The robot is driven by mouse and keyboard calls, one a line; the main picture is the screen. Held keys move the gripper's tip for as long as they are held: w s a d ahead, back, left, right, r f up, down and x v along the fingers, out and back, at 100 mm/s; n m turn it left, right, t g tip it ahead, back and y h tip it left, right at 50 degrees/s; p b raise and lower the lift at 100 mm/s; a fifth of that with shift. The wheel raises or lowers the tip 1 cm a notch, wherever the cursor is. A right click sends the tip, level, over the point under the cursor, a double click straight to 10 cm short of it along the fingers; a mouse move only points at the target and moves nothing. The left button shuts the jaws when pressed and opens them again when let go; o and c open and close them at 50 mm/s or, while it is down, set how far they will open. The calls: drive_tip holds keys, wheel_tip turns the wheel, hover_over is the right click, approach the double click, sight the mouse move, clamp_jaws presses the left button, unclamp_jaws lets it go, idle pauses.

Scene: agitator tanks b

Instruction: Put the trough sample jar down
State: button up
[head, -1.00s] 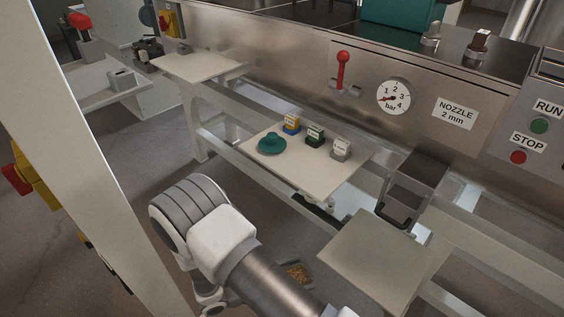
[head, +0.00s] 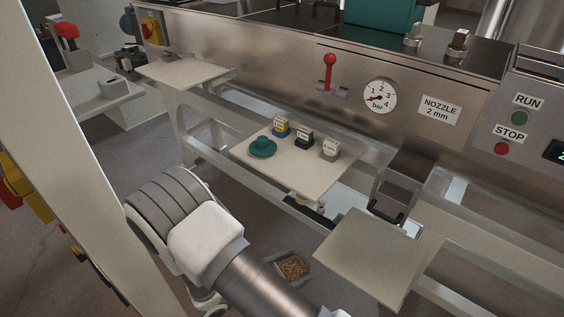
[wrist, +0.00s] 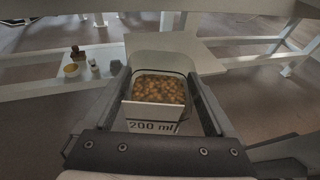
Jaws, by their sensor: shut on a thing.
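The trough sample jar (wrist: 153,117) is a pale, open, squarish pot marked "200 ml", holding brown granules. In the wrist view it sits upright between the two dark fingers of my gripper (wrist: 159,88), which is shut on it. In the head view an open box of brown granules (head: 291,268), apparently the same jar, shows low beside my arm.
An empty pale plate (head: 375,262) is at the lower right, and another (head: 185,72) at the upper left. A metal chute with a dark handle (head: 392,192) stands between plates. The steel panel has a red lever (head: 329,72) and a pressure gauge (head: 380,96). Rails run below.

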drive_tip(key=w+d+r+n+t+y, duration=0.1)
drive_tip(key=w+d+r, duration=0.3)
drive_tip(key=r, duration=0.4)
drive_tip(key=w+d+r+n+t+y, duration=0.2)
drive_tip(key=w+d+r+n+y, duration=0.1)
drive_tip(key=r, duration=0.5)
drive_tip(key=w+d+r+n+t+y, duration=0.2)
drive_tip(key=w+d+r+n+y, duration=0.1)
drive_tip(key=w+d+r, duration=0.3)
wheel_tip(320, 180, up, 2)
drive_tip(key=shift+w+d+r, duration=0.25)
drive_tip(key=shift+d, duration=0.2)
